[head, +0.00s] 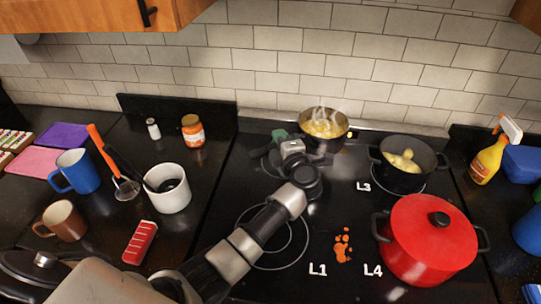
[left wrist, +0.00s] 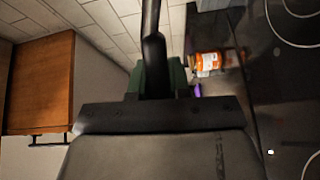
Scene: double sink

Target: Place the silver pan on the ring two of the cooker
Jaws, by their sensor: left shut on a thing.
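The silver pan (head: 343,142) is at the back left of the cooker (head: 330,205) in the head view, with steaming yellow food in it. My left gripper (head: 282,141) is at the pan's left side, shut on its handle. In the left wrist view the dark handle (left wrist: 153,45) runs up from between the fingers of my left gripper (left wrist: 156,82). I cannot tell whether the pan touches the cooker top. Labels L1, L3 and L4 show, but no L2 label is visible. My right gripper is not in view.
A black pot (head: 404,178) with yellow food stands at L3, and a lidded red pot (head: 425,245) at L4. Orange bits (head: 342,246) lie beside L1. A white container (head: 168,190), a jar (head: 193,131) and mugs stand on the left counter. The tiled wall (head: 290,65) is close behind.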

